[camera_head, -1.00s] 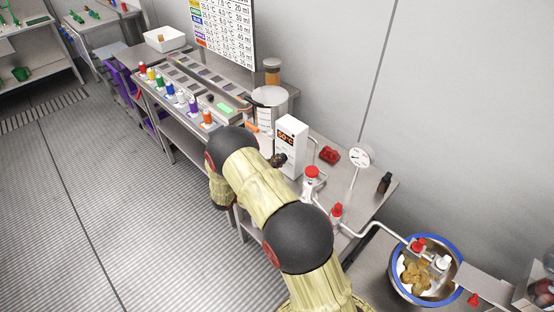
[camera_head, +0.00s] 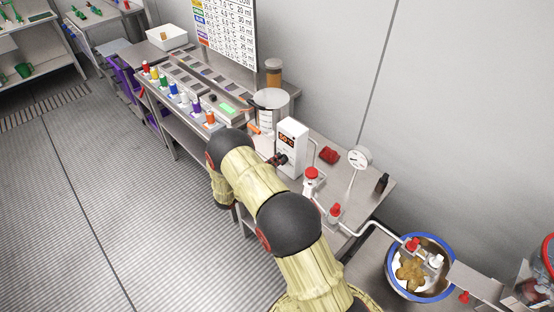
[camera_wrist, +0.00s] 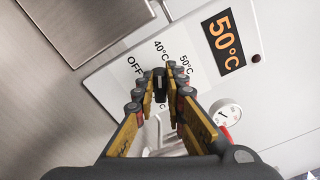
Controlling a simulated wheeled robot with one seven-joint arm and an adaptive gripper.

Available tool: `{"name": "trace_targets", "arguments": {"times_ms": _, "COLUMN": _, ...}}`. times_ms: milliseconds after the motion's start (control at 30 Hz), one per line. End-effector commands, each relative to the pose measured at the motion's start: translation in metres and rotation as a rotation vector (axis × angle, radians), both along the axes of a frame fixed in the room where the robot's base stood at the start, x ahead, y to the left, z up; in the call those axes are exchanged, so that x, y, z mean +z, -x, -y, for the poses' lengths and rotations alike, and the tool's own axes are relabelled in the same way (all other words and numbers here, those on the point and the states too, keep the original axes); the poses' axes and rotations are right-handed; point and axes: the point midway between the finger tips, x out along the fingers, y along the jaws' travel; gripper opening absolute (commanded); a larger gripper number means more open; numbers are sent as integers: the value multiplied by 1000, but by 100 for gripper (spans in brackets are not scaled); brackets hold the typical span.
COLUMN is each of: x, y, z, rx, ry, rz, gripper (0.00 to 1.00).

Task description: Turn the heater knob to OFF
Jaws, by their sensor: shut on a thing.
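The heater is a white upright box (camera_head: 293,135) on the steel bench, with an orange display reading 50°C. In the wrist view its white panel (camera_wrist: 120,72) fills the middle, with the display (camera_wrist: 223,42) at upper right. The black heater knob (camera_wrist: 160,84) sits among the printed labels OFF, 40°C and 50°C; another label is partly covered. My gripper (camera_wrist: 159,78) is shut on the knob, one finger on each side. Which label the knob points to is unclear. In the head view my gripper (camera_head: 279,160) is at the heater's front, partly hidden by my arm.
A round gauge (camera_head: 360,157), a red part (camera_head: 329,155) and red-capped valves (camera_head: 311,173) stand right of the heater. A blue-rimmed bowl (camera_head: 390,277) is at lower right. Colored bottles line the bench at left. The floor at left is clear.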

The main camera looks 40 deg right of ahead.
Motion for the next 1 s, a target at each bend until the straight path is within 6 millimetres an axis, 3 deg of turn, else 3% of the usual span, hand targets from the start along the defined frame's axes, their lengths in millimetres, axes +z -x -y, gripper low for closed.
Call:
{"name": "trace_targets", "arguments": {"times_ms": 700, "x": -6, "y": -3, "z": -1, "rx": 4, "ry": 93, "rz": -665, "gripper": 0}}
{"name": "trace_targets", "arguments": {"times_ms": 1000, "x": -9, "y": -2, "z": -1, "rx": 5, "ry": 123, "rz": -872, "gripper": 0}}
